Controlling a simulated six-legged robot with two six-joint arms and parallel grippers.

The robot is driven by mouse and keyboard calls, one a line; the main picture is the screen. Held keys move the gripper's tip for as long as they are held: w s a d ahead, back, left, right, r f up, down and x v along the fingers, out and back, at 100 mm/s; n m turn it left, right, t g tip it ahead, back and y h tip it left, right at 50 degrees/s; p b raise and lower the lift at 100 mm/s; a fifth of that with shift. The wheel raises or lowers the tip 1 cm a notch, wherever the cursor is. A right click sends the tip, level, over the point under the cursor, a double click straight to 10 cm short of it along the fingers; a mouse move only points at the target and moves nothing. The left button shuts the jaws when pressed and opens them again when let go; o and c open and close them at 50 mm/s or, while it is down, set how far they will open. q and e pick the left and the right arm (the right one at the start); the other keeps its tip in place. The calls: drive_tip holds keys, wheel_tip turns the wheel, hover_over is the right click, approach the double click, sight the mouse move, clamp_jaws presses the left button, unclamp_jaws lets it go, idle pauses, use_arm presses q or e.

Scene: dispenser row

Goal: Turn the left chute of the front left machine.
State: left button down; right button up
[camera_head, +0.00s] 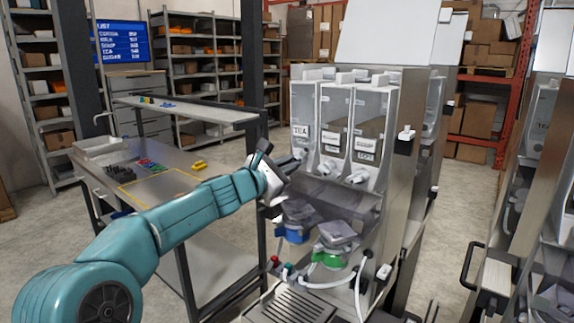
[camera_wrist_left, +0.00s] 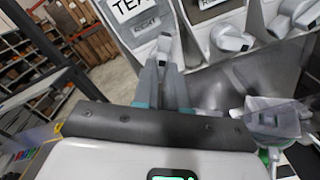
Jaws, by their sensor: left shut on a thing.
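The front left machine (camera_head: 385,180) stands right of the middle in the head view, with three clear canisters side by side. The left canister (camera_head: 303,112) bears a TEA label. My left gripper (camera_head: 290,164) is at the front below that canister. In the wrist view its two fingers (camera_wrist_left: 163,85) are shut on the left chute (camera_wrist_left: 166,50), a pale spout under the TEA label. My gripper hides much of this chute in the head view. The middle chute (camera_head: 327,167) and right chute (camera_head: 356,177) are free. My right gripper is not in view.
Below the chutes are a blue-rimmed funnel (camera_head: 293,234) and a green-rimmed funnel (camera_head: 331,258), close under my gripper. A drip grate (camera_head: 290,305) lies below. A workbench (camera_head: 150,187) stands left. Another machine (camera_head: 540,200) stands right across a floor gap.

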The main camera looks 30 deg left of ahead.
use_arm(q)
drive_tip(key=n+p, duration=0.1)
drive_tip(key=n, duration=0.5)
drive_tip(key=shift+r, duration=0.15)
drive_tip(key=shift+n, duration=0.4)
drive_tip(key=c, duration=1.2)
unclamp_jaws()
drive_tip(key=shift+w, duration=0.1)
drive_tip(key=shift+o, duration=0.2)
drive_tip(key=s+a+b, duration=0.1)
drive_tip(key=s+b, duration=0.3)
drive_tip(key=s, duration=1.2)
drive_tip(key=shift+f, duration=0.25)
drive_tip(key=shift+w+a, duration=0.1)
